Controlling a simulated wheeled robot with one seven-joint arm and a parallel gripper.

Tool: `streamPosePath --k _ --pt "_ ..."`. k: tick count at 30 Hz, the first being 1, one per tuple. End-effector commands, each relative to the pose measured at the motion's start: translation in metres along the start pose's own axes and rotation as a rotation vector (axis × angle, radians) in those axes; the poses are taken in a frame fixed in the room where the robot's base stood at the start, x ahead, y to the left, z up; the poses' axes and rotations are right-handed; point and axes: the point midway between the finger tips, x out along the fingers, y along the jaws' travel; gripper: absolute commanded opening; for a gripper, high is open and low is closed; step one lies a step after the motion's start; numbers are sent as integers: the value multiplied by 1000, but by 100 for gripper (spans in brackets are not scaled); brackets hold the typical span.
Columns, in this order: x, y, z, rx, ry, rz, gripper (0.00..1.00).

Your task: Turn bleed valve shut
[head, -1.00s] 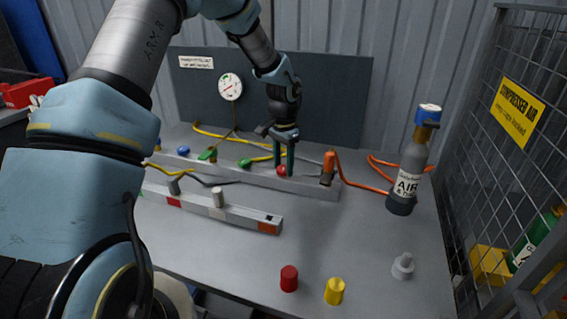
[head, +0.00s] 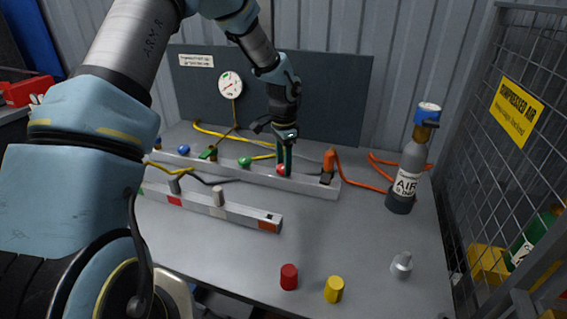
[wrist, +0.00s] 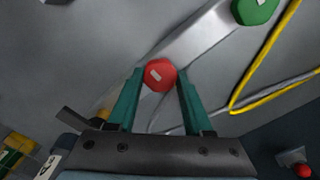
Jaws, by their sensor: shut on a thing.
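A round red valve knob (head: 281,170) with a pale mark on top sits near the right end of the back grey rail (head: 315,188). I take it as the bleed valve; no label on it is readable. My gripper (head: 285,168) points down over it with its green fingers around the knob. In the wrist view, my gripper (wrist: 162,76) has one finger on each side of the red knob (wrist: 159,75), closed on it. The pale mark on the knob lies at a slant. A round gauge (head: 230,85) hangs on the dark back panel; its reading is too small to tell.
Green (head: 244,162) and blue (head: 183,149) knobs stand left along the rail. An orange fitting (head: 328,162) with a hose is close right. A grey air cylinder (head: 405,180) stands further right, beside a mesh cage. Loose red (head: 289,277) and yellow (head: 334,290) caps stand in front.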

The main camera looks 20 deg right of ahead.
Motion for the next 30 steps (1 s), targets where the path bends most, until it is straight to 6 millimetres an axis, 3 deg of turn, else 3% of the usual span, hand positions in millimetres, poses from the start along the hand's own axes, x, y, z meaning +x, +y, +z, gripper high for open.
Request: streamPosePath --k 2,3,10,20,23,30 --pt "-1 -1 -1 2 3 -3 0" --pt "-1 -1 -1 2 3 -3 53" --pt "-1 0 0 1 1 -2 79" --pt "-4 -1 0 0 1 -2 81" --pt "-13 -1 -1 0 2 -3 81" --pt "-59 -1 0 -2 3 -5 81"
